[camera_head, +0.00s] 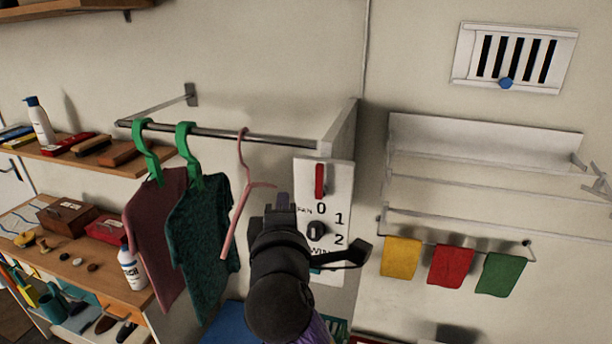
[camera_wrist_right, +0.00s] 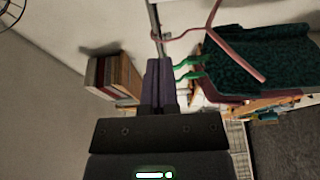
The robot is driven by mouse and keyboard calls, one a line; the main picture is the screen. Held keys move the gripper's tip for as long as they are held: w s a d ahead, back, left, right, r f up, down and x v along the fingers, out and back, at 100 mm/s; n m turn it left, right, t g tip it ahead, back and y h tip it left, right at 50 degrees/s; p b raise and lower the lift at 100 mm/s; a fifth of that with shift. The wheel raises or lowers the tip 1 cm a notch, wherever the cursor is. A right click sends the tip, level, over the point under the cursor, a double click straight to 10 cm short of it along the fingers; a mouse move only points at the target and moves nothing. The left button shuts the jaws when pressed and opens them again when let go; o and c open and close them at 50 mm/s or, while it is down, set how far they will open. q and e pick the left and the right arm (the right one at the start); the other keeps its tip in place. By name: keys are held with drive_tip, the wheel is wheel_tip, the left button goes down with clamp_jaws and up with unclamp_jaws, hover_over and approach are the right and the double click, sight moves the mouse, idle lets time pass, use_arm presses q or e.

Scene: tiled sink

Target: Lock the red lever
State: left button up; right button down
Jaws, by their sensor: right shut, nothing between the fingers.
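The red lever (camera_head: 320,181) stands upright on a white panel (camera_head: 343,176) in the head view, above a black knob (camera_head: 316,231) marked 0, 1 and 2. My right gripper (camera_head: 280,202) is just left of the panel, below and left of the lever, with a gap between them in the picture. My arm covers the lower left of the panel. In the right wrist view the dark purple fingers (camera_wrist_right: 158,84) are shut together and empty. I cannot make out the lever in that view. My left gripper is not in view.
A rail (camera_head: 225,133) left of the panel carries two shirts on green hangers and a pink hanger (camera_head: 242,195) close to my right gripper. Several cloths, including a red cloth (camera_head: 450,267), hang at the right. Shelves with bottles and brushes stand at the left.

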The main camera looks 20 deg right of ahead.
sight(320, 181)
drive_tip(key=w+d+p, duration=0.1)
drive_tip(key=w, duration=0.1)
drive_tip(key=w+d+p, duration=0.1)
drive_tip(key=w+d, duration=0.1)
drive_tip(key=w+d+p, duration=0.2)
drive_tip(key=w, duration=0.1)
drive_tip(key=shift+d+r, duration=0.15)
drive_tip(key=shift+s+d, duration=0.2)
drive_tip(key=shift+d, duration=0.05)
drive_tip(key=shift+f, duration=0.2)
